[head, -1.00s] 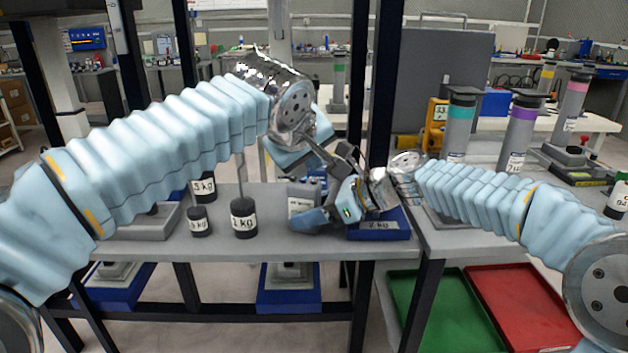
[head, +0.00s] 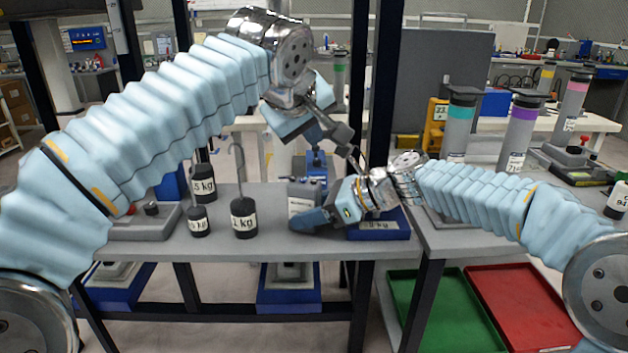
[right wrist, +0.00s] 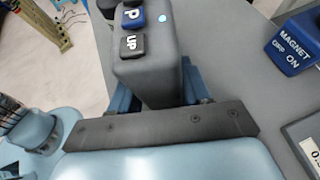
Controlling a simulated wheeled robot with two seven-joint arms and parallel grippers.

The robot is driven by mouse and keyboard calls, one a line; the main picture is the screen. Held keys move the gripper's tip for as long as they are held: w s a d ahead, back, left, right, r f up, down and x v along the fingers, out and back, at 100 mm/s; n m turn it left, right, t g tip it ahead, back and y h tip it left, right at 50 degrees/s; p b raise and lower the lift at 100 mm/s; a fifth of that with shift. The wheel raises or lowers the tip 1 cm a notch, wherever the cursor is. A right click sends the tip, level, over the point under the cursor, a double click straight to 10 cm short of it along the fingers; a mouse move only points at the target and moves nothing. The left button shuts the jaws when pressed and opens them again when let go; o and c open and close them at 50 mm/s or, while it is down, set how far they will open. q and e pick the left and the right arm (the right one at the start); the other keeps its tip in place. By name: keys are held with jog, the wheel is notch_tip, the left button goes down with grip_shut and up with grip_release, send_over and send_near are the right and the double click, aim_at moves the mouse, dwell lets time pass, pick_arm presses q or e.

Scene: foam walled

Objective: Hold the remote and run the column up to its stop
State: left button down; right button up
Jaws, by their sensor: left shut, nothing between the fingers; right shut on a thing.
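The grey remote (head: 303,197) is upright at the front of the grey bench. My right gripper (head: 318,214) is shut on it, low on its body. In the right wrist view the remote (right wrist: 148,75) is between the fingers, its UP button and a blue button facing the camera; the blue button's label is cut off. My left gripper (head: 347,143) is above and behind the remote, pointing down to the right, shut and empty. A blue and grey fitting (head: 316,160) shows behind the remote. I cannot tell which part is the column.
Black weights (head: 243,218) with hooks stand left of the remote. Grey cylinders (head: 459,125) stand on the right bench. Green (head: 405,300) and red (head: 510,300) trays lie below.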

jog(key=o, duration=0.9)
